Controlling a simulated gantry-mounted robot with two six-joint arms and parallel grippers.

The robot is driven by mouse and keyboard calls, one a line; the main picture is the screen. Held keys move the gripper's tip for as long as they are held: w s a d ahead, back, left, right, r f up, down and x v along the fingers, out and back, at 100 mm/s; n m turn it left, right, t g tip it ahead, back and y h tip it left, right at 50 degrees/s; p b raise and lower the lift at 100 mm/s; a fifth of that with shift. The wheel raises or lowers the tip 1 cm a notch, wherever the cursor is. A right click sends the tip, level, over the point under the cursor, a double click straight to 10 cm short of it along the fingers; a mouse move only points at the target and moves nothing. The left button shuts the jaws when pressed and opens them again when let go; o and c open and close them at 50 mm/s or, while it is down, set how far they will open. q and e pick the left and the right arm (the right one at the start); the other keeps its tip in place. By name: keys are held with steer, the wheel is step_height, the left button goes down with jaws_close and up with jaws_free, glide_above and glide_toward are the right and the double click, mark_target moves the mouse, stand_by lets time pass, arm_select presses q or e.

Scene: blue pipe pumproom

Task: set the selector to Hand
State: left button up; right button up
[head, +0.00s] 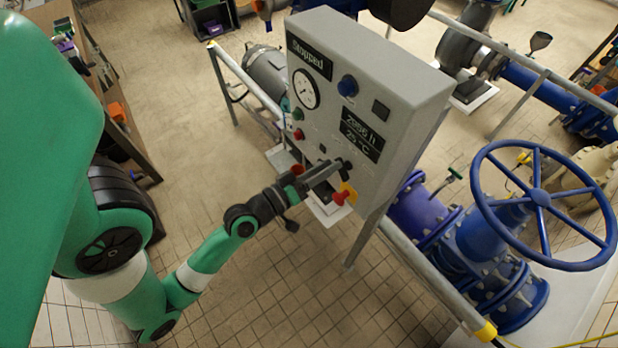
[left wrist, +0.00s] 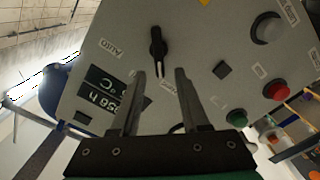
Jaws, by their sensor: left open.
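The grey control panel (head: 395,85) stands tilted in the middle of the head view. Its black selector (left wrist: 157,46) shows in the left wrist view, with an AUTO label to its left; I cannot read the other labels around it. In the head view the selector is partly hidden by my gripper. My left gripper (head: 340,167) is open at the lower part of the panel. In the left wrist view its two fingers (left wrist: 160,74) reach towards the selector, one on each side of its line, and nothing is held between them. My right gripper is not in view.
A red emergency stop (head: 345,196) on yellow sits close to my left gripper. Green and red buttons (head: 298,134) and a gauge (head: 305,89) are on the panel. A blue handwheel (head: 540,197) and pipes stand at right. Tiled floor is free in front.

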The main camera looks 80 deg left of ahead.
arm_select(q)
steer(key=b+v, duration=0.2)
steer(key=v, duration=0.7)
steer(key=shift+s, duration=0.3)
steer(key=shift+d, duration=0.15)
